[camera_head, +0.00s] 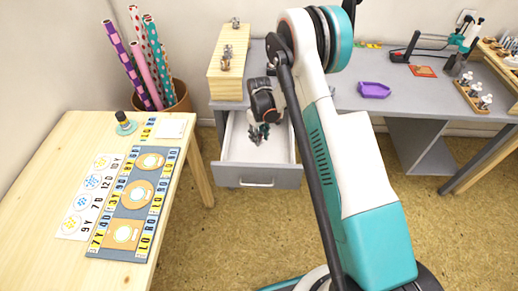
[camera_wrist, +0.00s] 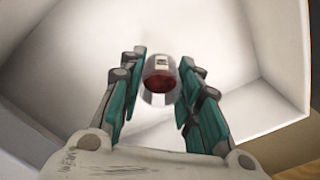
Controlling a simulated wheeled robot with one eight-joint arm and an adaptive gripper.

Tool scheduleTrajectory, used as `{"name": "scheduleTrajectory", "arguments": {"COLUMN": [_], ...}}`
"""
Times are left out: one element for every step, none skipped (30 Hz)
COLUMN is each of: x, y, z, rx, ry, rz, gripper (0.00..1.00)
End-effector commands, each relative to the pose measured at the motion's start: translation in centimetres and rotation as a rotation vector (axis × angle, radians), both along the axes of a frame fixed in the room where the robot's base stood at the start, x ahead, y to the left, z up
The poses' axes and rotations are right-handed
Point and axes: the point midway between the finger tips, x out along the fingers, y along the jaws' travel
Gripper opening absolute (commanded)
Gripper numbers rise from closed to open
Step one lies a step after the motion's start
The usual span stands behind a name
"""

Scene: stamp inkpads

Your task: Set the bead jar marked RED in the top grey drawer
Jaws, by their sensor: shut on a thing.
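The top grey drawer (camera_head: 238,174) is pulled open below the grey desk; its white inside fills the wrist view (camera_wrist: 70,65). My gripper (camera_head: 258,132) reaches down into the drawer. In the wrist view my gripper (camera_wrist: 160,92) is shut on the bead jar (camera_wrist: 160,78), a small clear-and-grey jar with dark red showing at its near end. The jar is between the teal fingers, over the drawer floor; I cannot tell whether it touches the floor. Its marking is too small to read. In the head view the jar is not clearly visible.
A wooden table (camera_head: 60,150) with cards and a stamp (camera_head: 124,124) stands at the left. A wooden box (camera_head: 229,75) and a purple tray (camera_head: 374,90) are on the grey desk (camera_head: 420,98). The drawer walls surround my gripper closely.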

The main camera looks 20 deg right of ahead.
Motion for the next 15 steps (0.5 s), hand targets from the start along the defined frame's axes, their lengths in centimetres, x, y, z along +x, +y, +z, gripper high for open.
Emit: {"name": "scheduleTrajectory", "arguments": {"x": [0.0,0.0,0.0,0.0,0.0,0.0,0.0,0.0,0.0,0.0,0.0,0.0,0.0,0.0,0.0], "y": [0.0,0.0,0.0,0.0,0.0,0.0,0.0,0.0,0.0,0.0,0.0,0.0,0.0,0.0,0.0], "z": [-1.0,-1.3,-1.6,-1.7,-1.8,-1.9,-2.1,-2.3,-2.6,-3.0,-3.4,-4.1,-4.6,-5.0,-5.6], "rx": [0.000,0.000,0.000,0.000,0.000,0.000,0.000,0.000,0.000,0.000,0.000,0.000,0.000,0.000,0.000], "ry": [0.000,0.000,0.000,0.000,0.000,0.000,0.000,0.000,0.000,0.000,0.000,0.000,0.000,0.000,0.000], "rz": [0.000,0.000,0.000,0.000,0.000,0.000,0.000,0.000,0.000,0.000,0.000,0.000,0.000,0.000,0.000], "gripper": [0.03,0.03,0.03,0.03,0.03,0.03,0.03,0.03,0.03,0.03,0.03,0.03,0.03,0.03,0.03]}}
